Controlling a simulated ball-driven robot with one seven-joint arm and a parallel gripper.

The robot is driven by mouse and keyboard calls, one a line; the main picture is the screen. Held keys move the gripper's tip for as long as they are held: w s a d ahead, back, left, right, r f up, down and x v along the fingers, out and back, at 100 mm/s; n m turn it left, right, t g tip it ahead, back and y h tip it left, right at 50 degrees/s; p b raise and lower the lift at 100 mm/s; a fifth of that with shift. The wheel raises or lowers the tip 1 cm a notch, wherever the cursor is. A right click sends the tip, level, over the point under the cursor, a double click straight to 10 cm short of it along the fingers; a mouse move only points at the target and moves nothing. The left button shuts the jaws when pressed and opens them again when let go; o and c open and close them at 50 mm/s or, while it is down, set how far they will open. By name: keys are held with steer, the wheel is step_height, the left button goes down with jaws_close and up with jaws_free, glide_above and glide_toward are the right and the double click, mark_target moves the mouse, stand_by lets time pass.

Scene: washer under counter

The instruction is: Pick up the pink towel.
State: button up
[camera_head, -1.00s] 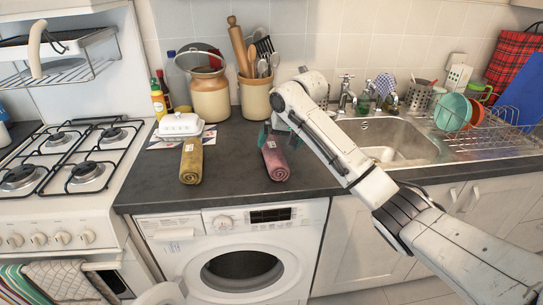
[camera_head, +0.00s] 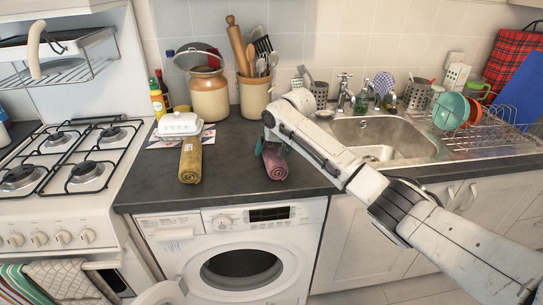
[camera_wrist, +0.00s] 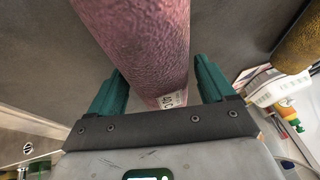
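The rolled pink towel (camera_head: 276,166) lies on the dark counter above the washing machine. In the wrist view the pink towel (camera_wrist: 140,40) runs between the two green fingers of my gripper (camera_wrist: 158,72), with a small white label near its end. My gripper (camera_head: 272,147) is low over the towel's far end, one finger on each side. The fingers are spread and look apart from the towel, though contact on the left side is hard to tell. In the head view my arm hides part of the gripper.
A rolled yellow towel (camera_head: 190,162) lies to the left, beside a white butter dish (camera_head: 181,124). A utensil pot (camera_head: 255,97) and a jar (camera_head: 209,96) stand behind. The sink (camera_head: 385,137) is to the right. Bare counter lies between the towels.

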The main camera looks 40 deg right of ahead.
steer(key=c, duration=0.7)
steer(key=shift+c, duration=0.6)
steer(key=shift+r, duration=0.15)
